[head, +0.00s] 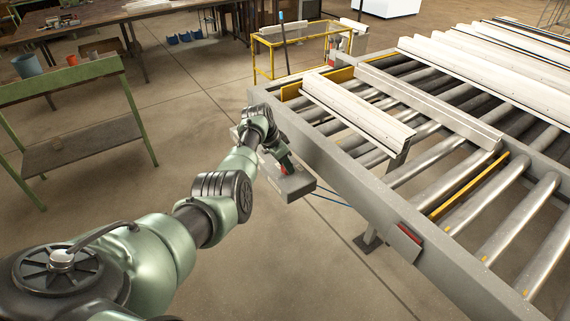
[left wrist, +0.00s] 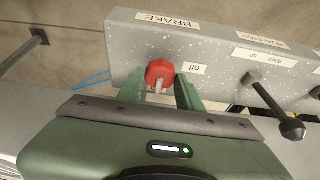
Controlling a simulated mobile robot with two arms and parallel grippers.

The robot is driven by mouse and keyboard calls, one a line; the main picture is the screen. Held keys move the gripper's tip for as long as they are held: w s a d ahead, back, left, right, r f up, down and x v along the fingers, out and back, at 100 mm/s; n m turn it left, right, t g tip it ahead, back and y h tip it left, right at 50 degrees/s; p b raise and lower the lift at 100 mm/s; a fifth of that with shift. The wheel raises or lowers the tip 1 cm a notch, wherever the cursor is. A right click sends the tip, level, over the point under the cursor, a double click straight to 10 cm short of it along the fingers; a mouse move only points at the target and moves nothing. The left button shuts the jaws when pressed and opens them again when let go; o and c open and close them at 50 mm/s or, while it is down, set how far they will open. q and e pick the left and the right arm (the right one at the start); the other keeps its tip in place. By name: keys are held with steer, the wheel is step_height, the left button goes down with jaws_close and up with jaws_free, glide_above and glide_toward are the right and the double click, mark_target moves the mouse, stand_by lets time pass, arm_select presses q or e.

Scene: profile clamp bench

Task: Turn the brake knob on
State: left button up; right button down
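The brake knob (left wrist: 158,70) is red and round with a pale pointer mark, on the grey speckled control box (left wrist: 215,48). The box also shows in the head view (head: 292,186), fixed by the conveyor's side. A label reading BRAKE (left wrist: 167,20) appears upside down above the knob, and an "off" label (left wrist: 195,68) is to its right. The pointer faces down in the picture, toward my gripper. My left gripper (left wrist: 158,86) is open, its green fingers either side of the knob with visible gaps. It is at the box in the head view (head: 283,158). My right gripper is not in view.
A black lever (left wrist: 272,104) with a ball end stands right of the knob, near "up" and "down" labels. The roller conveyor (head: 460,190) carries pale profiles (head: 358,110). A green bench (head: 78,120) and yellow-framed stand (head: 300,50) are farther off.

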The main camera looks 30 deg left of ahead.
arm_select(q)
steer(key=o, duration=0.4)
steer(key=shift+c, duration=0.2)
steer(key=v, duration=0.7)
steer(key=shift+s+r, duration=0.15)
steer(key=shift+r, duration=0.2)
